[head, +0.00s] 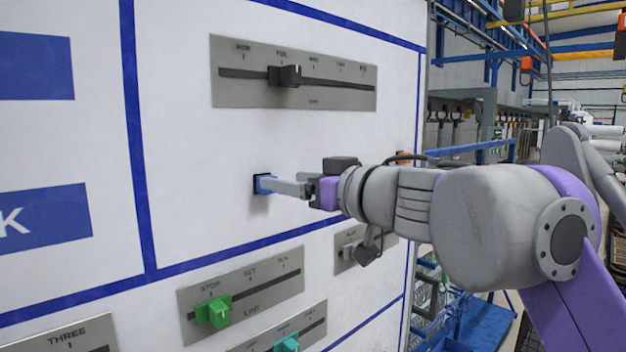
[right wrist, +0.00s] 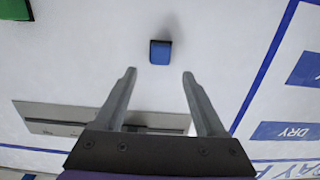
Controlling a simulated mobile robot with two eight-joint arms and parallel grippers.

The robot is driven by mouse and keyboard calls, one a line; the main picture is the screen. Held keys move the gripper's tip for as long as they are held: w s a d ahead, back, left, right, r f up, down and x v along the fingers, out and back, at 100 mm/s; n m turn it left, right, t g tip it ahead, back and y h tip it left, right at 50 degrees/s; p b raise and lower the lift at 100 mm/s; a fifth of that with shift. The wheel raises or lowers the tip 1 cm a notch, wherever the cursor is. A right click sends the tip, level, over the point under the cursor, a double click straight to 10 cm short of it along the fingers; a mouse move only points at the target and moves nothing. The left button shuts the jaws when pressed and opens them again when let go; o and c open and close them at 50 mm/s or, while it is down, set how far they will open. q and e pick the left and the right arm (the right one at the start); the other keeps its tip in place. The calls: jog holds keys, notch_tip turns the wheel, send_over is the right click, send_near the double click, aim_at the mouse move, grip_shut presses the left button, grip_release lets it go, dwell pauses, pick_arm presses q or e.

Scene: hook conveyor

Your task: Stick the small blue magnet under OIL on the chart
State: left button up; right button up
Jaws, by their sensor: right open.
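The small blue magnet (head: 262,184) sits on the white board in the head view, inside a blue-lined panel. It also shows in the right wrist view (right wrist: 160,52) as a blue block with a dark edge. My right gripper (head: 277,186) points at it from the right in the head view. In the right wrist view its two fingers (right wrist: 159,75) stand apart, with the magnet just past their tips and roughly centred between them. Nothing is held. No label reading OIL is legible. My left gripper is not in view.
A grey slider plate (head: 294,74) with a black knob is above the magnet. A plate with a green slider (head: 213,312) is below it. Blue labels (head: 40,216) are at the left; one reads DRY (right wrist: 290,131) in the wrist view. The board around the magnet is bare.

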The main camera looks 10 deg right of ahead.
jog(key=x, duration=0.5)
jog(key=shift+p, duration=0.35)
grip_shut()
dwell(0.3)
jog(key=shift+s+d, duration=0.1)
jog(key=b+v, duration=0.1)
jog(key=v, duration=0.6)
jog(key=shift+f, duration=0.15)
dwell(1.2)
dwell(0.4)
